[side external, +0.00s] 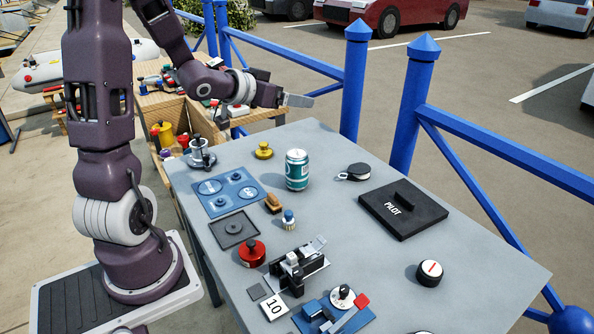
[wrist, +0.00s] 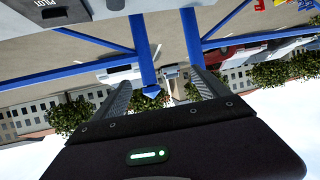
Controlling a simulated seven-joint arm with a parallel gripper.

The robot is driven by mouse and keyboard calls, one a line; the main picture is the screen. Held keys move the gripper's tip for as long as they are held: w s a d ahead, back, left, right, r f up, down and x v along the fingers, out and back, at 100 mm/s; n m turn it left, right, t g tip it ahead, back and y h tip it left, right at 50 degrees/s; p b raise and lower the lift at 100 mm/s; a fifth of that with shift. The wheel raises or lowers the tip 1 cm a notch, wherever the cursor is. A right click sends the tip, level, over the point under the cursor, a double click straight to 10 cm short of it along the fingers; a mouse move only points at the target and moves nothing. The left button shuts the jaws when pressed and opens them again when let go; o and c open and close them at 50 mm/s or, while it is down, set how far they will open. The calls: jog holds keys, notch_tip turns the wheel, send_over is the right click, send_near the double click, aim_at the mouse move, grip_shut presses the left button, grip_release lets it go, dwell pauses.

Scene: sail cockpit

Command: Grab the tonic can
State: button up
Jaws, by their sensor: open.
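The tonic can (side external: 297,170) is a teal can with a pale top. It stands upright on the grey table (side external: 400,285), near the middle of its far half. My gripper (side external: 303,101) is up above the far edge of the table, above and behind the can in the side view, and apart from it. In the wrist view my gripper (wrist: 155,95) shows two dark fingers spread apart with nothing held between them. The wrist view looks out past the table and the can is not seen in it.
A blue panel (side external: 226,193) lies left of the can, with a yellow knob (side external: 263,150) behind it. A black pulley (side external: 355,172) and a black PILOT board (side external: 404,209) are to the right. A wooden cleat (side external: 273,203) is in front. Blue railing posts (side external: 354,85) stand behind the table.

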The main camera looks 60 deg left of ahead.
aim_at(289, 166)
notch_tip(289, 166, down, 20)
jog(key=shift+r, duration=0.25)
jog(key=shift+w+f, duration=0.25)
jog(key=shift+f, duration=0.05)
jog(key=x, duration=0.6)
jog(key=shift+w+a+f, duration=0.15)
jog(key=shift+a+f, duration=0.05)
jog(key=shift+f, duration=0.1)
grip_shut()
